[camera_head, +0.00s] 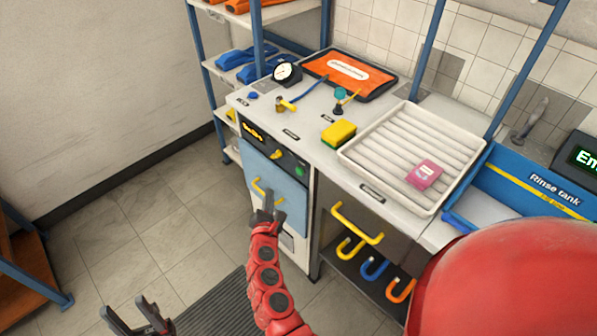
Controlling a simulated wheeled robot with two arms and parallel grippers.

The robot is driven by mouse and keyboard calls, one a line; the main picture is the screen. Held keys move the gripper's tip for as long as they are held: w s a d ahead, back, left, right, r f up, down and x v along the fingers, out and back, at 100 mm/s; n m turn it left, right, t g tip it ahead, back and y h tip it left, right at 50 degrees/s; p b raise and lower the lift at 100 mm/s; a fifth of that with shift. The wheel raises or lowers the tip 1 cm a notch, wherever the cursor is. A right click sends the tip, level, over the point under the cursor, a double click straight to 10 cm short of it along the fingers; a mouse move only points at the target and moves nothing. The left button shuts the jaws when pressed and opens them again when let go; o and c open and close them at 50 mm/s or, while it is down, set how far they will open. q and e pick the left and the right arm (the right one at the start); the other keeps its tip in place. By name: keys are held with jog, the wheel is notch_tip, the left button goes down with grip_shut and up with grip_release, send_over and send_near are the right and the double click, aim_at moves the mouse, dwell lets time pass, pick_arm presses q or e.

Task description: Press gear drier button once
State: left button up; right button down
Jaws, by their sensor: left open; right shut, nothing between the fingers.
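The gear drier is the light-blue-fronted unit (285,182) under the left end of the counter. Its dark control strip has an orange-digit display (253,133), a yellow knob (277,154) and a round green button (300,170) at the right end. My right gripper (268,200) is shut and empty, in front of the lower part of the drier door, below and left of the green button. It appears apart from the button and partly overlaps the yellow door handle (258,187). My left gripper (130,312) is open and empty, low over the floor at lower left.
On the counter are a gauge (285,73), an orange mat (350,74), a yellow sponge (339,134) and a white ribbed tray (355,158) with a pink packet (424,174).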

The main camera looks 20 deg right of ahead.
aim_at(300, 171)
jog(key=w+d+p, duration=0.3)
jog(key=d, duration=0.5)
jog(key=shift+d, duration=0.15)
dwell(2.0)
jog(key=shift+w+d, duration=0.1)
jog(key=shift+d, duration=0.2)
jog(key=shift+w+d, duration=0.15)
jog(key=shift+d, duration=0.3)
dwell(0.6)
dwell(0.4)
jog(key=shift+s+a+r+b, duration=0.1)
jog(key=shift+s+a+b, duration=0.1)
jog(key=shift+a, duration=0.2)
jog(key=shift+s+a+b, duration=0.1)
jog(key=shift+a+b, duration=0.1)
jog(key=shift+a, duration=0.2)
